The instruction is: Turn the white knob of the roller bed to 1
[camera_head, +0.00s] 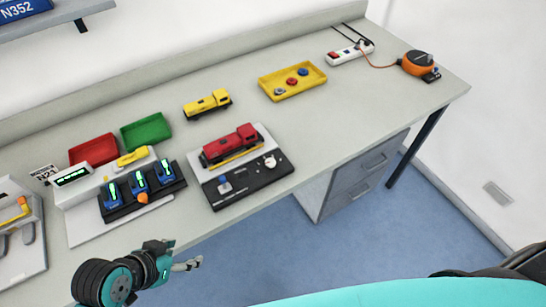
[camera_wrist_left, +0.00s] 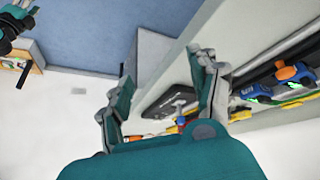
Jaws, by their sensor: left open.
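The roller bed (camera_head: 222,174) is a grey unit near the table's front edge, with a black front panel (camera_head: 250,180). The white knob (camera_head: 270,161) is on the right part of this panel; its exact setting is too small to read. A joystick with a blue-grey top (camera_head: 225,186) is on the panel's left part. A red truck (camera_head: 230,146) stands on the bed behind the panel. My left gripper (camera_head: 187,264) is open and empty, in front of the table edge, well apart from the knob. Its spread fingers show in the left wrist view (camera_wrist_left: 162,68), with a black panel beyond them.
A unit with several blue devices (camera_head: 139,183) stands left of the roller bed. Red (camera_head: 93,149) and green (camera_head: 146,131) trays, a yellow truck (camera_head: 207,103) and a yellow tray (camera_head: 292,81) are farther back. The table right of the bed is clear.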

